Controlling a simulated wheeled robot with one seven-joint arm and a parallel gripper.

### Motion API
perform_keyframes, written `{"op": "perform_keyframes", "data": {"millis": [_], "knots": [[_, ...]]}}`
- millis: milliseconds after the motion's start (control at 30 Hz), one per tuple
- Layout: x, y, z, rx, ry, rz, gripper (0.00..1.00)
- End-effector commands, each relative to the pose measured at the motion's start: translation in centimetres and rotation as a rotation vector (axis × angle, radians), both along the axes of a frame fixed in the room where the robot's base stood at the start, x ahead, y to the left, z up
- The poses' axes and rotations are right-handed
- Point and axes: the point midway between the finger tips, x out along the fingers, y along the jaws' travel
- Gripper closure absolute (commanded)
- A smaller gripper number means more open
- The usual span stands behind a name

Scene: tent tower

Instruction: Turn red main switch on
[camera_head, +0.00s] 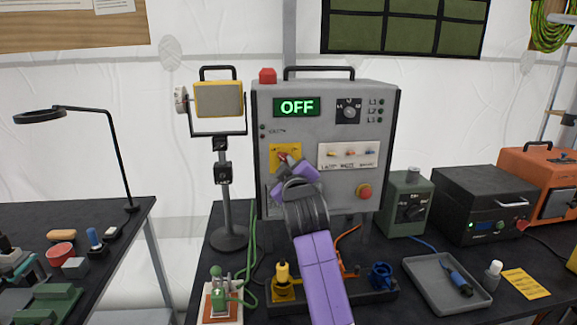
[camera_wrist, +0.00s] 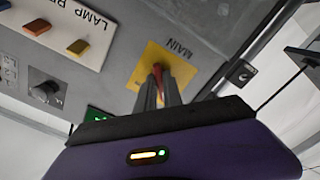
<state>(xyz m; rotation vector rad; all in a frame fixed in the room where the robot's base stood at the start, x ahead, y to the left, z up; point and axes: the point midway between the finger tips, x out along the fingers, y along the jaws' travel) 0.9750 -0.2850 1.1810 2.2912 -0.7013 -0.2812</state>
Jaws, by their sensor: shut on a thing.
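The red main switch (camera_head: 282,156) sits on a yellow plate (camera_head: 291,149) on the front of the grey control box (camera_head: 308,122). In the wrist view, the red switch (camera_wrist: 180,70) shows between and behind my fingers, on the yellow plate (camera_wrist: 140,76) marked MAIN. My gripper (camera_head: 286,163) is at the plate in the head view, and its two dark fingers (camera_wrist: 164,78) are shut on the red switch. The fingers hide part of the switch. The green display (camera_head: 296,107) on the box reads OFF.
A white plate with several small toggles (camera_head: 348,155) is right of the main switch. A lamp on a stand (camera_head: 222,160) is left of the box. A grey tray (camera_head: 445,280) lies on the table at right.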

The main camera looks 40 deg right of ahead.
Motion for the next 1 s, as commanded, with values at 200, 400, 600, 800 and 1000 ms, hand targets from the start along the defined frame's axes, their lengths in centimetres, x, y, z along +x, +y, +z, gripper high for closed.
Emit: {"op": "perform_keyframes", "data": {"millis": [200,400,600,800,1000], "knots": [[0.07,0.03,-0.12,0.081,-0.055,0.0,1.0],[0.12,0.1,-0.23,0.215,-0.146,0.0,1.0],[0.18,0.19,-0.26,0.374,-0.252,0.002,1.0],[0.23,0.26,-0.29,0.531,-0.359,0.001,1.0],[0.29,0.34,-0.34,0.69,-0.465,0.001,1.0]]}}
